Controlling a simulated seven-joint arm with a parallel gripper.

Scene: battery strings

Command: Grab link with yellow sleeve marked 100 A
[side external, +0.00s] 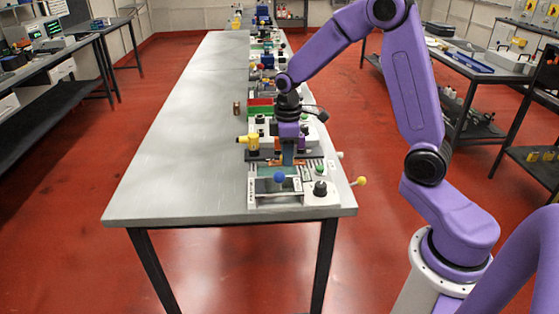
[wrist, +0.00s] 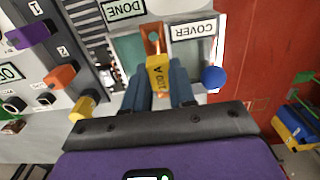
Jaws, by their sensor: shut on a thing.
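The link with the yellow sleeve (wrist: 158,74) is between my gripper's fingers in the wrist view. Its copper end with a hole (wrist: 153,40) sticks out beyond the sleeve. Dark lettering on the sleeve ends in "A"; I cannot read all of it. My gripper (wrist: 158,92) is shut on the sleeve, with one blue finger on each side. In the side external view my gripper (side external: 287,160) points down over the front station on the bench; the link cannot be made out there.
A blue ball knob (wrist: 214,77) stands right of the fingers, near the COVER label (wrist: 194,30). A DONE label (wrist: 123,9) is at the upper left. Purple (wrist: 28,34), orange (wrist: 61,75) and yellow (wrist: 83,108) parts stand left. The bench's left side (side external: 180,150) is clear.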

